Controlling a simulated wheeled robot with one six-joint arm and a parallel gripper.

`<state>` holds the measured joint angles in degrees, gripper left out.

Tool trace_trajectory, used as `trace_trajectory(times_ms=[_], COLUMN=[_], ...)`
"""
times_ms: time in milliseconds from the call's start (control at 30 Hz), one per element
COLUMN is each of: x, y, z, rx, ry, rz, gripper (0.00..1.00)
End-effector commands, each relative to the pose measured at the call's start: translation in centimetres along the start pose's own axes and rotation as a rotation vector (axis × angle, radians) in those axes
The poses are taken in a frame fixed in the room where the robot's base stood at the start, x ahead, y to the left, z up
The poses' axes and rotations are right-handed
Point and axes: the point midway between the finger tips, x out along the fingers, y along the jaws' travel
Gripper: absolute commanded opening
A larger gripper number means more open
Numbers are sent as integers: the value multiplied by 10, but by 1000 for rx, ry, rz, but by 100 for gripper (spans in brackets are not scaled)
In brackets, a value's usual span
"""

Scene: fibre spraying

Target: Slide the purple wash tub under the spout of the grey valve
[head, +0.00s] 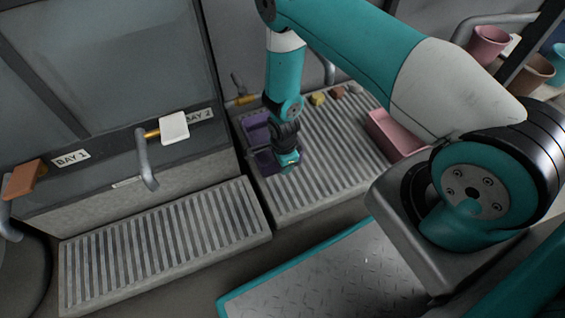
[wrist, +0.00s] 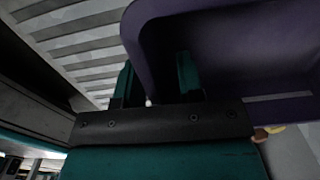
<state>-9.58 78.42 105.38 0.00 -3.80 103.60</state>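The purple wash tub (head: 256,127) sits on the slatted rack right of the BAY 2 sign, partly hidden by my arm. It also fills the upper right of the wrist view (wrist: 240,45). My gripper (head: 287,163) is low at the tub's near right side. In the wrist view my fingers (wrist: 155,80) are apart, one outside the tub's wall and one over its inside; I see no firm grip. A valve with a grey handle (head: 237,84) and brass stem is on the wall behind the tub; its spout is not clear.
A white-handled valve (head: 173,128) with a grey spout hangs over the empty left rack (head: 165,235). An orange-brown handle (head: 24,179) is at BAY 1. A pink tub (head: 392,137) stands right on the tub's rack (head: 325,165); several small lumps lie at its back.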

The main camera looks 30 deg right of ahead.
Motion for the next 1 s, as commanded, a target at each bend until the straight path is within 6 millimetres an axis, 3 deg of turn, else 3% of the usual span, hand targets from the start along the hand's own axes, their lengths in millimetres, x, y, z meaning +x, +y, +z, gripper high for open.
trace_trajectory(times_ms=[167, 700, 1000], x=[-22, -148, -173], y=[-1, -1, 0], z=[0, 0, -1], rx=[0, 1, 1], ry=[0, 0, 0], rz=[-1, -1, 0], gripper=[35, 35, 35])
